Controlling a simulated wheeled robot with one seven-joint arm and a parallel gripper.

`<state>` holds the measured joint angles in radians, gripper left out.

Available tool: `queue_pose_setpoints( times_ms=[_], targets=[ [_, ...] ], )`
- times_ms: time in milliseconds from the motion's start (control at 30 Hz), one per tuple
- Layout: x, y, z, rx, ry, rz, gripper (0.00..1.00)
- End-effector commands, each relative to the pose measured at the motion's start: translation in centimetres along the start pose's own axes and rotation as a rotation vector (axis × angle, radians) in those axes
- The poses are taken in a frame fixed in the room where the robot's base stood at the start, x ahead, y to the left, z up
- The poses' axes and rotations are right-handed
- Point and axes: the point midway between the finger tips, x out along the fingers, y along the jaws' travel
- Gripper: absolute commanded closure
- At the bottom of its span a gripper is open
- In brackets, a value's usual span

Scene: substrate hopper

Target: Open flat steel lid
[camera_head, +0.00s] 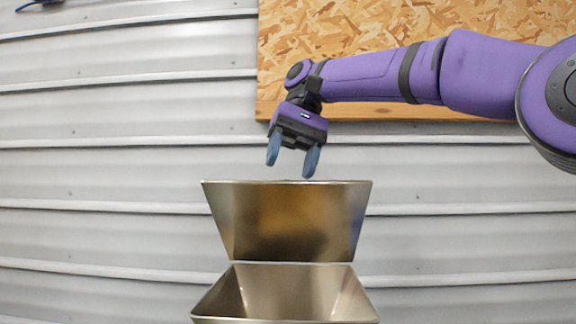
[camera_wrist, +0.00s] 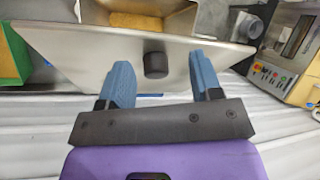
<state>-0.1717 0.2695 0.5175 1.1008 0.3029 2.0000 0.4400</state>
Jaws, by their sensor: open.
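The flat steel lid (camera_wrist: 105,52) shows from above in the wrist view as a wide grey plate with a short black knob (camera_wrist: 155,64) near its middle. In the head view it is seen nearly edge-on at the top of the steel hopper (camera_head: 287,222), and I cannot make out the knob there. My gripper (camera_head: 290,165) is open and points down just above the hopper's top edge, apart from it. In the wrist view, my gripper's blue fingers (camera_wrist: 161,76) stand left and right of the knob, with nothing held; I cannot tell their exact height over it.
An open steel trough (camera_head: 285,292) juts out below the hopper front. In the wrist view, a yellowish machine with buttons (camera_wrist: 285,65) stands at right and a green item (camera_wrist: 17,45) at left. A corrugated wall (camera_head: 110,170) and chipboard panel (camera_head: 400,25) are behind.

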Motion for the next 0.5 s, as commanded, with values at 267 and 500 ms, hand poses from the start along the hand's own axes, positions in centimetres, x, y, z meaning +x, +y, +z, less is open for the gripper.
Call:
queue_pose_setpoints(
  times_ms=[267,500],
  targets=[
    [1.0,0.2,4.2,0.002,0.002,0.002,0.41],
    [1.8,0.3,8.0,0.002,0.003,0.002,0.41]
  ],
)
